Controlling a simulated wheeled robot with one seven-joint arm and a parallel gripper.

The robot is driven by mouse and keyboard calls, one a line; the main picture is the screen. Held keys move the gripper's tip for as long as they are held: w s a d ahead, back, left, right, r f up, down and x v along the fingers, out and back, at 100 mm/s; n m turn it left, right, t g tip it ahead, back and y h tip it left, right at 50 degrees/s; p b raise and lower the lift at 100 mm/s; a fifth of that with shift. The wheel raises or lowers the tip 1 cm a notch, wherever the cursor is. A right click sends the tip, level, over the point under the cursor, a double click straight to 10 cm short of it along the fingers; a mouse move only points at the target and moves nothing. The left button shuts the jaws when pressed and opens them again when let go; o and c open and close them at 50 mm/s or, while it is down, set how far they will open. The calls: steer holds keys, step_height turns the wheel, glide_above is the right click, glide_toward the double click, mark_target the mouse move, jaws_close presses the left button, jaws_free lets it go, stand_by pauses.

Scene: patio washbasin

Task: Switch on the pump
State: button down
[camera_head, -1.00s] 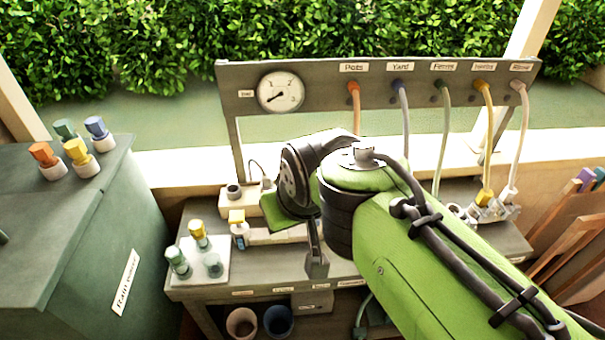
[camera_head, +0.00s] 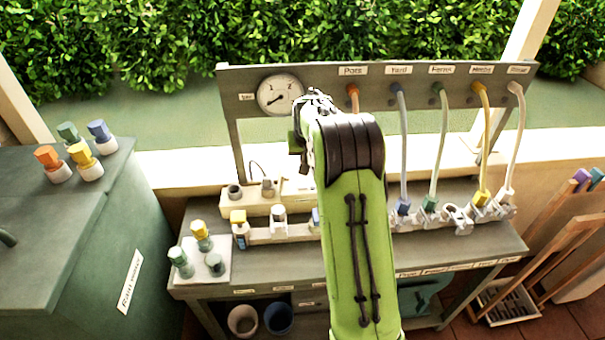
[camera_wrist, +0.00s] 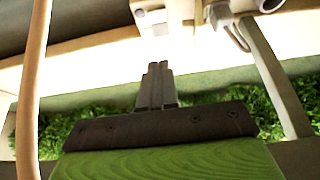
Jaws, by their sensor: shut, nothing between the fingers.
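No pump or switch is labelled legibly. A cream box (camera_head: 252,199) on the bench, with a dark round fitting, a grey fitting and a thin cable, may be the pump unit; I cannot tell. My gripper (camera_wrist: 157,68) shows in the wrist view with its two dark fingers together and nothing between them. The fingertips point at a pale block (camera_wrist: 153,16), with a small gap in the picture; I cannot tell if they touch. In the head view my arm hides the fingers, behind the middle of the bench.
A gauge (camera_head: 280,94) sits on the grey hose panel (camera_head: 440,92), with several hanging hoses. A rail (camera_head: 262,234) with coupling fittings lies along the bench. A white plate (camera_head: 213,262) holds capped fittings at left. A green cabinet (camera_head: 85,235) stands at far left.

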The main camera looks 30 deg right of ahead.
mark_target(302, 178)
steer(key=x, duration=1.4)
steer(key=shift+s+a, duration=0.1)
